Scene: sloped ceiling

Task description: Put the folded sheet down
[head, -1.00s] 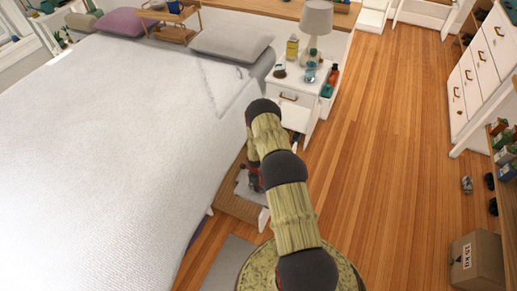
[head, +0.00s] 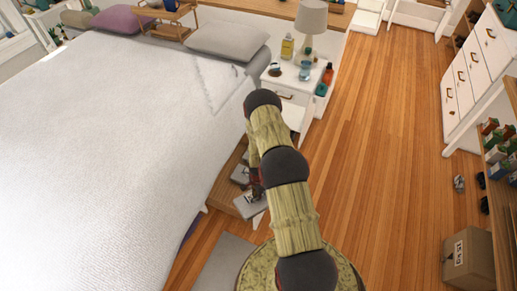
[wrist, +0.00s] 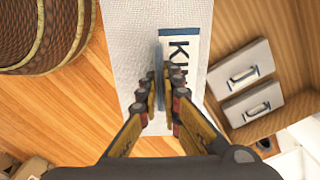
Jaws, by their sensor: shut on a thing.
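The fingers hide part of the label. I cannot tell whether the sheet's underside touches anything.
A round woven brown thing (wrist: 45,35) is at upper left. The bed (head: 100,130) is on the left, the nightstand (head: 295,88) beyond.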

